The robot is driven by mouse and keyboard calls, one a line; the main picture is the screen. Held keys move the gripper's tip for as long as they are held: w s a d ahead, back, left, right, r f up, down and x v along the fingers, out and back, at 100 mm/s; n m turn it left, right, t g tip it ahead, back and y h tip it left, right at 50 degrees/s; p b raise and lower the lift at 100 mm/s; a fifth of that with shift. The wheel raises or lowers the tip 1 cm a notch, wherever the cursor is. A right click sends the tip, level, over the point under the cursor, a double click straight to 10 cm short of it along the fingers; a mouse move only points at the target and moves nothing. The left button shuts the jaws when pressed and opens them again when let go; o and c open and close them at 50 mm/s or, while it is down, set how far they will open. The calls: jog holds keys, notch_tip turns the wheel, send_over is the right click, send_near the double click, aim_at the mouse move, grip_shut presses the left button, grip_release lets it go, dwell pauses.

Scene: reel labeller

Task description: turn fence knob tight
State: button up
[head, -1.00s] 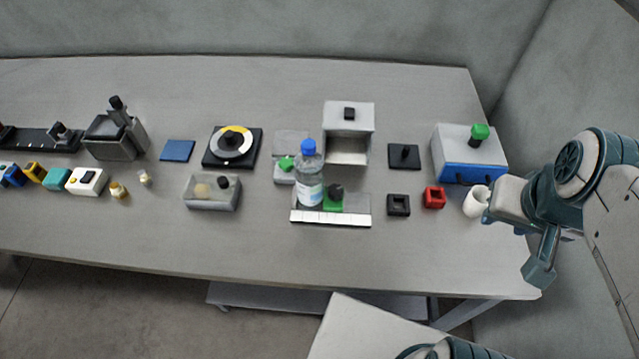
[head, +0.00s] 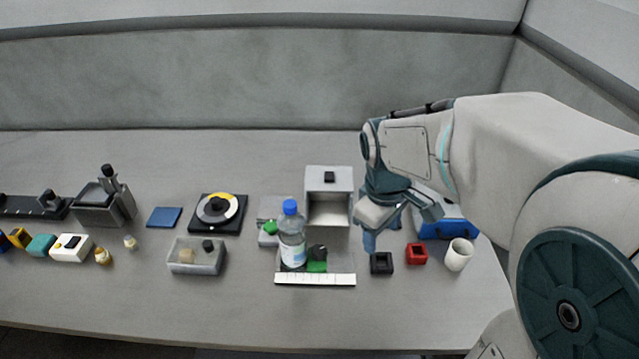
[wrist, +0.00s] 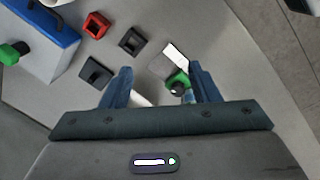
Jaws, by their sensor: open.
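A black round knob (head: 319,251) stands on a green block (head: 317,266) beside a white ruled strip (head: 315,279); I take it as the fence knob. The bottle stands close at its left. In the wrist view the knob (wrist: 177,89) and green block (wrist: 180,78) lie beyond the gap, nearer the right finger, partly hidden by it. The white strip (wrist: 175,58) shows just past them. My gripper (wrist: 161,82) is open and empty. In the head view my gripper (head: 383,236) is right of the knob, apart from it, above the table near the black socket.
A blue-capped bottle (head: 291,235) stands tall beside the knob. A grey open-fronted box (head: 328,181) is behind. A black socket (head: 381,263), a red socket (head: 416,253) and a white cup (head: 458,254) are at right. The front of the table (head: 245,315) is clear.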

jog(key=w+a+f+n+g+y, duration=0.2)
jog(key=w+a+f+n, duration=0.1)
jog(key=w+f+n, duration=0.25)
jog(key=n+y+b, duration=0.2)
jog(key=n+y, duration=0.1)
jog(key=n, duration=0.4)
send_near(321, 249)
jog(key=shift+m, duration=0.25)
jog(key=x, duration=0.8)
jog(key=shift+a+f, duration=0.1)
jog(key=shift+f, duration=0.25)
jog(key=shift+s, duration=0.1)
jog(key=shift+c, duration=0.2)
jog(key=c, duration=0.9)
